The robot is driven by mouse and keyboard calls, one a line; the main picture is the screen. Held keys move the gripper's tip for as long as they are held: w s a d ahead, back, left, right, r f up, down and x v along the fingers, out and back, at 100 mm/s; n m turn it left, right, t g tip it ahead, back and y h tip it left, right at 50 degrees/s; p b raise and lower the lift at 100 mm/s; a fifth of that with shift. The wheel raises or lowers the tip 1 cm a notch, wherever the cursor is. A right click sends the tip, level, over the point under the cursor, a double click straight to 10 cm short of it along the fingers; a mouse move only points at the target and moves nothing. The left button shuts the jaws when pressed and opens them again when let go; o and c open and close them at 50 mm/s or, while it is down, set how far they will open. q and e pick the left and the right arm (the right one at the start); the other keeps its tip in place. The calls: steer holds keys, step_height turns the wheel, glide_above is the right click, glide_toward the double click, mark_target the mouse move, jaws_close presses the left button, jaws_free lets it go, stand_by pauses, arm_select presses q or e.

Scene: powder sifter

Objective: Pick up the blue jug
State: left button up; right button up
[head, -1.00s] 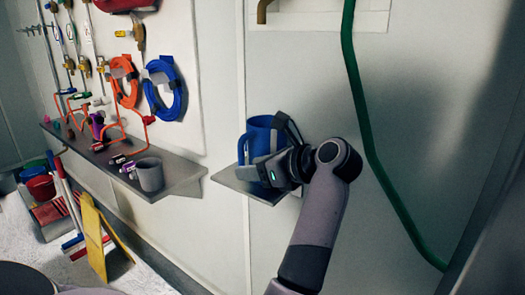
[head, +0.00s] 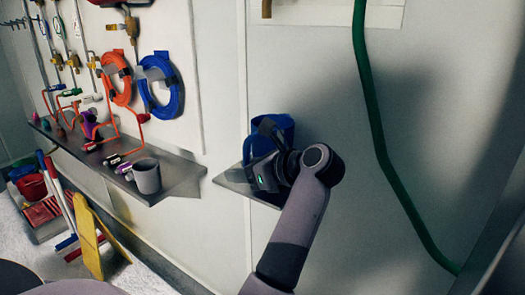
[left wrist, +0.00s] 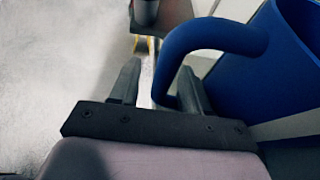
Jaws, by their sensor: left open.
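The blue jug (head: 286,124) stands on a small grey wall shelf (head: 232,182). My left gripper (head: 256,172) is in front of the jug at the shelf and hides much of its lower body and its handle in the head view. In the left wrist view the jug's body (left wrist: 262,75) fills the right side. Its curved handle (left wrist: 215,35) comes down between the two spread fingers of my left gripper (left wrist: 158,78). The gripper is open, and I cannot tell whether a finger touches the handle. My right gripper is not in view.
A longer shelf (head: 185,181) at left holds a grey cup (head: 147,177) and fittings. Blue (head: 160,85) and orange hoses hang above it. A green hose (head: 372,110) runs down the wall at right. A yellow floor sign (head: 88,240) stands below left.

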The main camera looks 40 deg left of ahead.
arm_select(q)
steer(key=shift+a+f, duration=0.2)
steer(key=shift+a, duration=0.25)
steer(key=shift+d, duration=0.1)
jaws_close()
steer(key=shift+r, duration=0.1)
